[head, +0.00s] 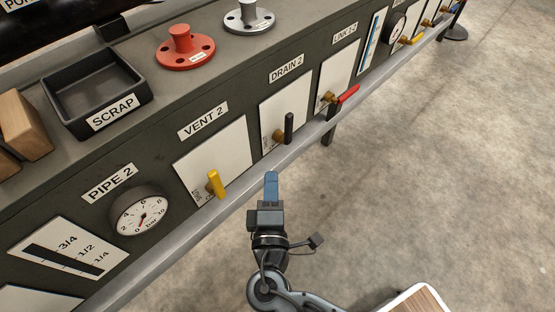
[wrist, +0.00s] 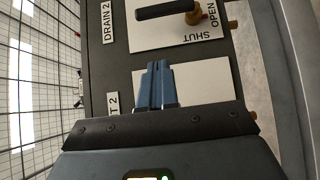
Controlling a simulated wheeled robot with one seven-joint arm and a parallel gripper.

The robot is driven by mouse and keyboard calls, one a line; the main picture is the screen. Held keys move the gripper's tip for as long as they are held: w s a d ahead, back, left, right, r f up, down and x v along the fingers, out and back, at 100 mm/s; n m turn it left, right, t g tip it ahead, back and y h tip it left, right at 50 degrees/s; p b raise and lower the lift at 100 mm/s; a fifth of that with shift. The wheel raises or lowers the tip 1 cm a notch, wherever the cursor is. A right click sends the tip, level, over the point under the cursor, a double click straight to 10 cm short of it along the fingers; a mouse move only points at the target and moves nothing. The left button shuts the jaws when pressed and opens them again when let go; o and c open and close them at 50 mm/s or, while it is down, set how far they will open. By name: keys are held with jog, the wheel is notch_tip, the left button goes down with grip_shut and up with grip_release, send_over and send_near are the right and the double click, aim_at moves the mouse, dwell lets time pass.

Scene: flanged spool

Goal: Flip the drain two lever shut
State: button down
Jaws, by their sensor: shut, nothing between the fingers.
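The drain two lever (head: 289,127) has a black handle on a brass valve, mounted on a white plate under the DRAIN 2 label (head: 286,68). In the head view its handle points up. In the wrist view the black handle (wrist: 165,10) lies sideways at the top, pointing toward the DRAIN 2 label, with SHUT and OPEN printed near the brass valve (wrist: 200,16). My gripper (head: 271,178) is in front of the panel, below and left of the lever and apart from it. Its blue fingers (wrist: 160,72) are shut together and empty.
The yellow VENT 2 lever (head: 216,184) is left of my gripper. A red lever (head: 347,96) sticks out to the right of drain two. A grey rail (head: 305,136) runs along the panel's lower edge. A red spool (head: 184,47) and a SCRAP tray (head: 66,75) stand on top.

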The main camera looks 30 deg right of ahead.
jog(key=b, duration=0.2)
send_near(285, 127)
jog(key=w+a, duration=0.1)
jog(key=w, duration=0.3)
jog(key=shift+w+d+f, duration=0.1)
jog(key=shift+w+d, duration=0.15)
jog(key=shift+d, duration=0.35)
jog(key=shift+w+d+r, duration=0.1)
jog(key=shift+w+d, duration=0.15)
jog(key=shift+d, duration=0.35)
jog(key=shift+w+d+f, duration=0.1)
jog(key=shift+w+d, duration=0.15)
jog(key=shift+d, duration=0.35)
jog(key=shift+d+m+p, duration=0.2)
jog(key=shift+m+p, duration=0.1)
jog(key=shift+p, duration=0.35)
